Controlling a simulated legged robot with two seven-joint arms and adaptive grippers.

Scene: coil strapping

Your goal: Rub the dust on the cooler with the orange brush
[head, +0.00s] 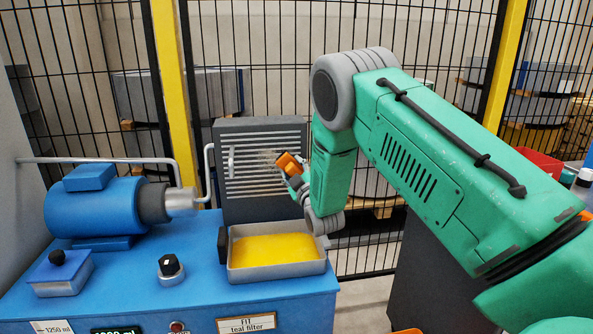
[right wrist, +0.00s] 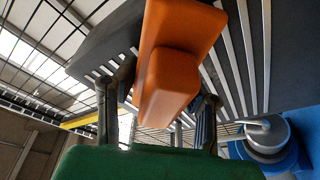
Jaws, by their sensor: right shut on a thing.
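The cooler (head: 234,188) is a dark grey box with light horizontal slats, standing at the back of the blue bench. A pale tan dust patch (head: 268,157) shows on the right part of its slats. My right gripper (head: 293,174) is shut on the orange brush (head: 288,162), just in front of the cooler beside the dust. In the right wrist view the orange brush (right wrist: 172,70) sits between the fingers, with the slats behind it. Its bristles are hidden, so I cannot tell whether they touch the slats. My left gripper is not in view.
A grey tray of yellow liquid (head: 318,266) stands on the bench (head: 200,240) below the gripper. A blue motor (head: 95,207) with a pipe is at left. A round knob (head: 170,267) is in front. A black mesh fence (head: 90,60) with yellow posts stands behind.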

